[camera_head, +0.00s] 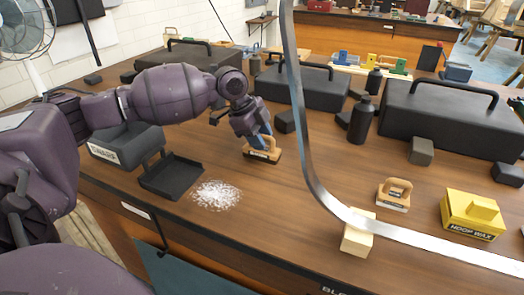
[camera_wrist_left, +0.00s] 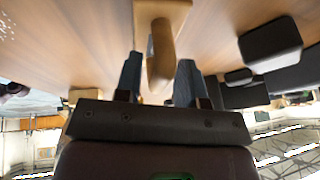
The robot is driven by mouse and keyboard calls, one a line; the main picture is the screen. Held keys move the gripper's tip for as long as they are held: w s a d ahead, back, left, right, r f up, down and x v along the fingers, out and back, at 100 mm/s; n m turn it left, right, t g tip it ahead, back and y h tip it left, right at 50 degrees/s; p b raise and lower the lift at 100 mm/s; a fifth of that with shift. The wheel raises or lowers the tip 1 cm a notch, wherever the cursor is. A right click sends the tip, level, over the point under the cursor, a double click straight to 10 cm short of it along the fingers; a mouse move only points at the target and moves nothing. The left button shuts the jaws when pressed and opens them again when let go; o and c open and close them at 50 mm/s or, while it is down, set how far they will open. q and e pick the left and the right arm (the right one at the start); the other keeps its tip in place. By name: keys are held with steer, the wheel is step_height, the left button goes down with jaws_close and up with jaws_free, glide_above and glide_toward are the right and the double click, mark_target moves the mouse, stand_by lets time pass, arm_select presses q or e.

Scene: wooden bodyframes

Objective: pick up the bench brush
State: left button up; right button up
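The bench brush (camera_head: 262,156), a light wooden block with a loop handle, sits on the workbench under my left gripper (camera_head: 259,138). In the left wrist view the brush (camera_wrist_left: 162,12) is at the top centre, with its handle reaching down between the fingers. My left gripper (camera_wrist_left: 160,78) is open around the handle. A gap shows on the handle's left side, and its right side is close to the other finger; I cannot tell if they touch. The gripper hides part of the handle in the head view. My right gripper is not in view.
A black dustpan (camera_head: 172,177) and a patch of white shavings (camera_head: 216,195) lie left of the brush. A similar wooden-handled block (camera_head: 394,194), a yellow wax box (camera_head: 472,214) and a pale block (camera_head: 358,233) stand right. A curved metal strip (camera_head: 303,130) rises between. Black cases (camera_head: 450,115) stand behind.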

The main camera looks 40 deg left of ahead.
arm_select(q)
jaws_close()
steer(key=shift+r, duration=0.55)
step_height(320, 180, up, 19)
steer(key=p, duration=0.3)
